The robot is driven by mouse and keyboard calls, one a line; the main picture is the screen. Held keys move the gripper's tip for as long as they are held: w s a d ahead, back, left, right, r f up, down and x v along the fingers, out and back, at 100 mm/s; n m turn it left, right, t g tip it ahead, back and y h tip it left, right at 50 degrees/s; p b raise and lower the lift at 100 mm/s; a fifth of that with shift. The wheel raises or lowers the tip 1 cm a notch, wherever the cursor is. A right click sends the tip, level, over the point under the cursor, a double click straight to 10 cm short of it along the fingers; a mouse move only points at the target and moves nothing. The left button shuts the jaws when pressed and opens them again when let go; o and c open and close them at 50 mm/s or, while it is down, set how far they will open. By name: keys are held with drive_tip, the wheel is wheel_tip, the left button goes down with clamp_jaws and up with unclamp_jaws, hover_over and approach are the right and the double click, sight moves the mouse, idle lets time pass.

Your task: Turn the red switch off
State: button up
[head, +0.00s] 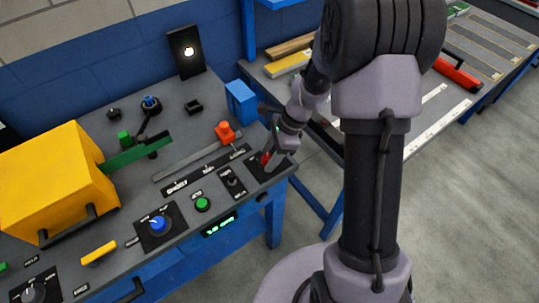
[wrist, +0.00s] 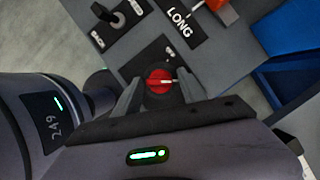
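The red switch (wrist: 160,80) is a round red knob on a black plate at the right end of the panel. A pale pointer line on it points to the right in the wrist view. In the head view a bit of its red (head: 265,158) shows beside my gripper (head: 273,157), which partly hides it. In the wrist view my gripper (wrist: 159,92) has its two fingers apart, one on each side of the knob, with a gap visible. I cannot tell whether either finger touches it. The plate's lettering is partly hidden.
Left of the red switch are a black toggle (head: 232,182), a green button (head: 203,204) and a blue knob (head: 158,224). An orange slider handle (head: 225,132) and a blue box (head: 241,101) stand behind. A yellow box (head: 55,180) is at the far left.

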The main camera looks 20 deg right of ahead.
clamp_jaws()
drive_tip(key=shift+r+n+p, duration=0.1)
drive_tip(key=shift+n+p, duration=0.2)
drive_tip(key=shift+w+r+n+g+p, duration=0.1)
drive_tip(key=shift+n+g+p, duration=0.4)
drive_tip(key=shift+n+p, duration=0.45)
drive_tip(key=n+g+p, duration=0.1)
drive_tip(key=n, duration=0.1)
drive_tip(key=n+p, duration=0.2)
drive_tip(key=shift+w+n+g+h, duration=0.15)
drive_tip(key=shift+n+g+h, duration=0.2)
drive_tip(key=shift+g+h, duration=0.05)
drive_tip(key=n+g+p, duration=0.1)
drive_tip(key=n+p, duration=0.1)
drive_tip(key=n, duration=0.1)
drive_tip(key=shift+a+h, duration=0.1)
drive_tip(key=shift+h, duration=0.2)
drive_tip(key=shift+w+n+g+h+p, duration=0.1)
drive_tip(key=shift+n+g+h+p, duration=0.25)
drive_tip(key=shift+n, duration=0.6)
drive_tip(key=shift+n+g+h+p, duration=0.15)
drive_tip(key=shift+n+p, duration=0.3)
drive_tip(key=shift+n, duration=0.5)
